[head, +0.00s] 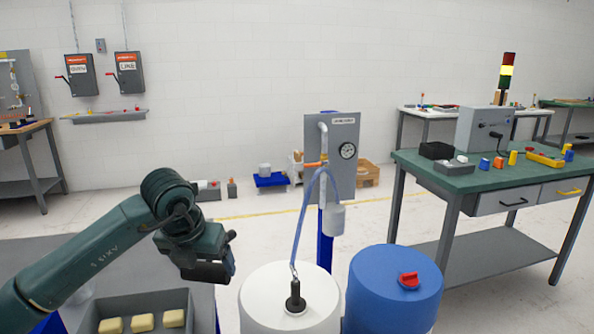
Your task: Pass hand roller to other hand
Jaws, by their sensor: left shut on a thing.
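My left gripper (230,258) reaches in from the left, over the floor between the grey tray and the white drum. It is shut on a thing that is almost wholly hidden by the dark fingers. Its shape does not show clearly, so I cannot confirm from this view that it is the hand roller. No hand roller shows plainly elsewhere. My right gripper is not in view.
A white drum (262,292) with a black fitting and blue hose stands right of my left gripper, beside a blue drum (385,290). A grey tray (180,297) with yellow blocks lies below my arm. A green-topped workbench (440,172) stands at right.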

